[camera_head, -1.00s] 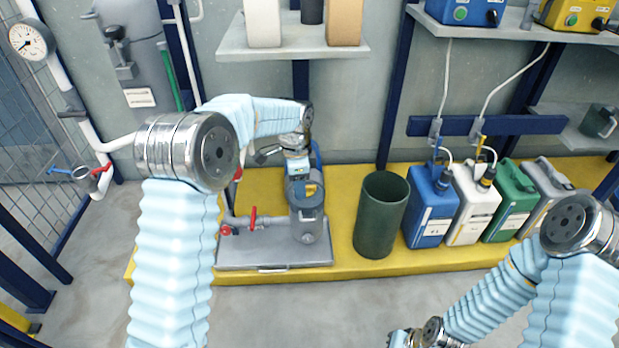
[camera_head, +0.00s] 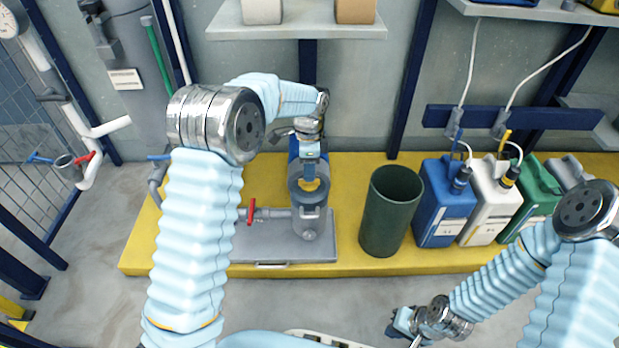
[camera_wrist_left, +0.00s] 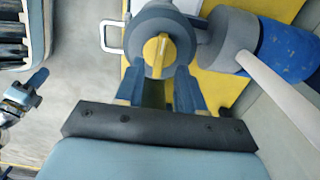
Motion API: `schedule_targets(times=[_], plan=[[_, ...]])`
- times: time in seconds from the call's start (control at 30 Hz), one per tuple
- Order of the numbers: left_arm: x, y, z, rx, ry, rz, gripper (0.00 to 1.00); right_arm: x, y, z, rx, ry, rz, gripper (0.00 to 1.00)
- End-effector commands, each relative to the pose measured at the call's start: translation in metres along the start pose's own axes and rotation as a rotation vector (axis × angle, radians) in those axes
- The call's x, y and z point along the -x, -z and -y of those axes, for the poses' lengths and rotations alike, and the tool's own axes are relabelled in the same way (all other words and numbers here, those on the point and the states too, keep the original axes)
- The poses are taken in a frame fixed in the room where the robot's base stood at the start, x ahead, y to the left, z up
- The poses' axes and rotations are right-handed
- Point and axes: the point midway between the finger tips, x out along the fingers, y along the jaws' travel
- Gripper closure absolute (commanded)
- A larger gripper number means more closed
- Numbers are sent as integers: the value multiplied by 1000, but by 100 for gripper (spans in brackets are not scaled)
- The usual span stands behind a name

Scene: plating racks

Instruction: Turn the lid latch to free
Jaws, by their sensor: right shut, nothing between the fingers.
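The lid latch is a yellow bar on a round grey lid; the latch (camera_wrist_left: 157,52) shows in the left wrist view. In the head view the yellow latch (camera_head: 310,185) sits on the upright grey housing of the pump unit. My left gripper (camera_wrist_left: 158,85) is open, its two blue fingers spread just short of the lid. The latch lies ahead of the gap between them, and I see no clear contact. In the head view my left gripper (camera_head: 309,166) is over the housing. My right gripper (camera_head: 396,328) is shut and empty, low and away from the unit.
The unit's grey base plate (camera_head: 285,247) rests on a yellow platform (camera_head: 190,262). A red-handled valve (camera_head: 251,211) is left of the housing. A dark green bin (camera_head: 390,215) and several canisters, including a blue one (camera_head: 442,205), stand to the right. A shelf (camera_head: 297,22) hangs above.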

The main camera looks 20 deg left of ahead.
Motion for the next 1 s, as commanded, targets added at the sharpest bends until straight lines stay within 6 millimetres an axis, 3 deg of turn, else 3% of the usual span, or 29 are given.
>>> schedule_targets(times=[0.2,0.57,0.83,1.0], plan=[[-31,0,0,0,0,0,62,-6,0,-1,0,1,2,100],[-37,0,0,0,1,-1,62,-6,0,-1,1,2,2,100],[-37,0,0,0,1,-1,100,-6,0,-1,1,2,2,100],[-37,0,0,1,1,-1,100,-6,0,-1,1,2,2,100]])
